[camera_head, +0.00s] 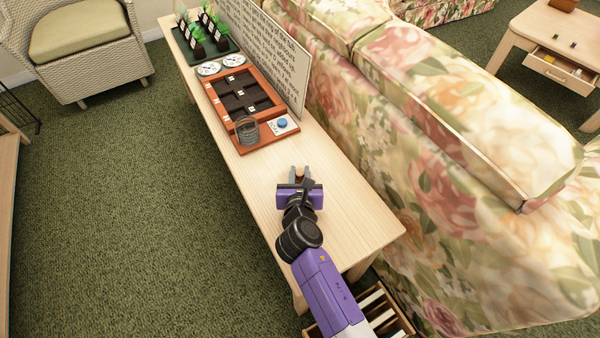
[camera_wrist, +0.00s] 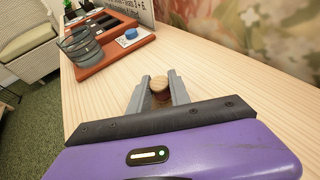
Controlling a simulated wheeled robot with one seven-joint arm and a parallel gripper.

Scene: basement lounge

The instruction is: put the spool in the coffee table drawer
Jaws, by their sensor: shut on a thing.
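My gripper (camera_head: 299,174) is over the near part of a long narrow wooden table (camera_head: 350,225) behind the sofa. It is shut on a small spool (camera_wrist: 159,84) with a tan round top and a dark reddish side, between the fingertips in the wrist view. The spool shows as a small brown spot in the head view (camera_head: 299,173). I cannot tell whether it touches the tabletop. The coffee table (camera_head: 548,32) is at the far upper right, beyond the sofa. Its drawer (camera_head: 560,71) is pulled open, with a small yellow thing inside.
A floral sofa (camera_head: 440,150) stands between the narrow table and the coffee table. A wicker chair (camera_head: 80,45) is upper left. Green carpet (camera_head: 130,210) is open at left.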

